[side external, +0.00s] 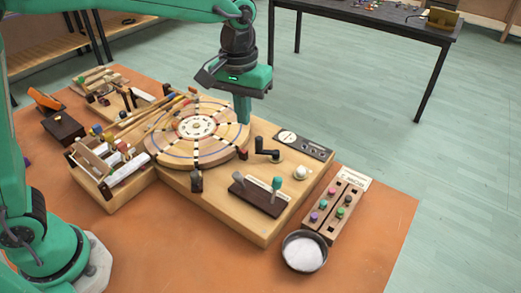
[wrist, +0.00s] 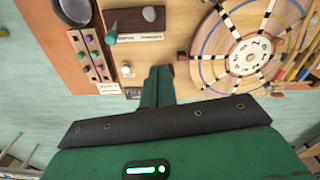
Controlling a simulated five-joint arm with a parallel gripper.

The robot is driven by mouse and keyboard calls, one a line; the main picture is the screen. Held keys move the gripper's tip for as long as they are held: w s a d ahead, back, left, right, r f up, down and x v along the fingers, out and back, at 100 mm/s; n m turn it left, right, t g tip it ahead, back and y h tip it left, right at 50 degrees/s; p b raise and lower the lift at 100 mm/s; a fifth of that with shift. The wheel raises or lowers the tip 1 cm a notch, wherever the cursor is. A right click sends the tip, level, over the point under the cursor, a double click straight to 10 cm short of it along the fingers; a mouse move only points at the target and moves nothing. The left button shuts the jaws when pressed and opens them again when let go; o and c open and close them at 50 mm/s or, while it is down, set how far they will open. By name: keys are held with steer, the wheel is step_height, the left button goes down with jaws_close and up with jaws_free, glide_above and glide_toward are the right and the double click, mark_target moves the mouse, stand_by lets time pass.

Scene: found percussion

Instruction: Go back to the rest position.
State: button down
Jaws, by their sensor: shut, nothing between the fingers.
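My gripper (side external: 242,118) is green and shut, with nothing between its fingers. In the side view it points down at the right rim of the round wooden disc (side external: 217,148); I cannot tell whether it touches. In the wrist view the closed fingers (wrist: 160,76) point at the pale wooden board (wrist: 180,14), left of the disc (wrist: 213,40). The disc has a dial-like white centre and dark-and-white spokes. The board (side external: 262,228) carries it.
A black crank (side external: 267,151), white knob (side external: 302,172) and lever panel (side external: 259,196) stand on the board near my gripper. A peg block (side external: 335,208) and a bowl of white material (side external: 304,252) lie right. Sticks and wooden boxes (side external: 116,178) crowd the left. The orange tabletop (side external: 375,235) is clear at right.

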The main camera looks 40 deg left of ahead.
steer(key=shift+r, duration=0.15)
steer(key=s+a+r+m+t, duration=0.2)
steer(key=s+a+t, duration=0.3)
steer(key=s+a, duration=1)
steer(key=s, duration=0.4)
steer(key=shift+a, duration=0.35)
